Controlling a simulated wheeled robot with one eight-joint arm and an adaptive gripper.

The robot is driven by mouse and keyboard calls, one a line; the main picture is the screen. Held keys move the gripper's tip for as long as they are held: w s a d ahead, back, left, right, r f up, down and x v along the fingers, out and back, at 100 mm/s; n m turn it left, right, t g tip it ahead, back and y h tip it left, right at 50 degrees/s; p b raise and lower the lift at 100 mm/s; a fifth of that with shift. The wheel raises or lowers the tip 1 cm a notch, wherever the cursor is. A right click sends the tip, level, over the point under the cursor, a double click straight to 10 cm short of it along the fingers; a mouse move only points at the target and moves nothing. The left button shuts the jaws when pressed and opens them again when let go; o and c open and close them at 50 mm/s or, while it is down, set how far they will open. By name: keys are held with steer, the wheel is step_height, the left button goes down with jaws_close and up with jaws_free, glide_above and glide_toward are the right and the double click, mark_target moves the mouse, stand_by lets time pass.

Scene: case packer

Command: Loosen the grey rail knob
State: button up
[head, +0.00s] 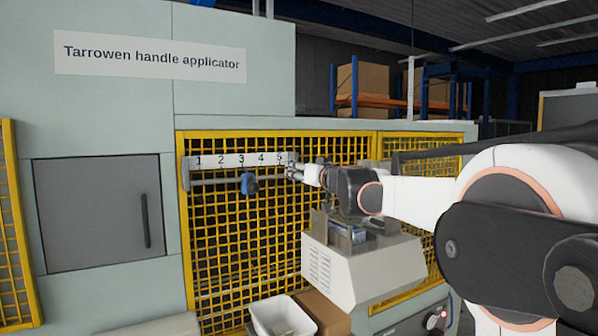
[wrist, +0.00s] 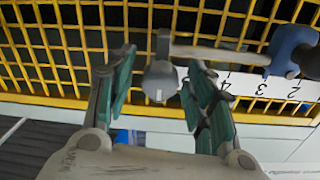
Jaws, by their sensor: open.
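The grey rail knob (wrist: 160,83) is a round grey piece with a small white mark, at the end of the rail (wrist: 215,54) in the wrist view. My gripper (wrist: 158,88) is open, with one green-padded finger on each side of the knob. A gap shows on the left; on the right the finger is very close, and I cannot tell if it touches. In the head view my gripper (head: 294,172) is at the right end of the rail (head: 218,181), near the 5, and hides the knob.
A blue slider (head: 249,184) with a dark knob sits on the rail below the 3, left of my gripper. Yellow mesh (head: 230,240) lies behind the rail. A white numbered scale (head: 230,160) runs above it. A white bin (head: 280,316) and a cardboard box (head: 325,312) stand below.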

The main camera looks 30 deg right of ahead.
steer(key=shift+s, duration=0.15)
steer(key=c, duration=1.1)
steer(key=shift+m, duration=0.8)
steer(key=o, duration=1.1)
steer(key=s, duration=0.7)
steer(key=shift+s, duration=0.2)
